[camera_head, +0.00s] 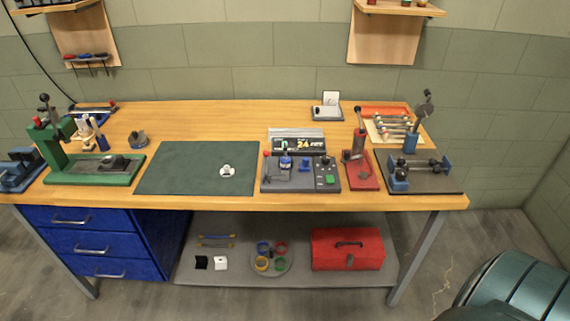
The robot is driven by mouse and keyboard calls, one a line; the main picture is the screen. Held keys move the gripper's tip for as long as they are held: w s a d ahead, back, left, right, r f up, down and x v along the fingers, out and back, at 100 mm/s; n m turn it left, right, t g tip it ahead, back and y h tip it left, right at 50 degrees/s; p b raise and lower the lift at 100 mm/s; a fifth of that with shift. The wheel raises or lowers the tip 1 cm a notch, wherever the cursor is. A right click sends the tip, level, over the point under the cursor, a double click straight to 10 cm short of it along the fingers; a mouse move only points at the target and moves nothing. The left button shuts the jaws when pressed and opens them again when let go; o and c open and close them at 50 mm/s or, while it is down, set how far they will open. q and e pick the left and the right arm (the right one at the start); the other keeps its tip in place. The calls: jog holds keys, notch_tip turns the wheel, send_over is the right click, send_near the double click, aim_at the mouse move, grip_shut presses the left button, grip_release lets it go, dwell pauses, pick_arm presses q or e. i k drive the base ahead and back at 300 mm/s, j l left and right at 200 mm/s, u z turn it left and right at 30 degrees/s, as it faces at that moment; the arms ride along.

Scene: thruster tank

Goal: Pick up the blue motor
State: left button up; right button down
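No thing can be told for certain as the blue motor; several small blue parts show. A round blue part (286,161) sits on the left of a dark grey test box (300,185) at the middle of the bench, with another small blue piece (305,164) beside it. A blue cylinder (410,143) stands upright at the back of the dark plate on the right. A slim blue piece (101,143) stands by the green press on the left. Neither of my grippers is in view.
The wooden bench (210,115) carries a green mat (180,165) with a small white round part (226,171), a green press (55,150), a red lever press (357,165) and a dark fixture plate (435,183). A red toolbox (347,260) is on the lower shelf. The mat is mostly clear.

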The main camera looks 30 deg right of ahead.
aim_at(285, 160)
jog(key=l+u, duration=0.2)
jog(key=l, duration=1.3)
jog(key=l+u, duration=0.2)
jog(key=l, duration=1.25)
jog(key=k, duration=0.1)
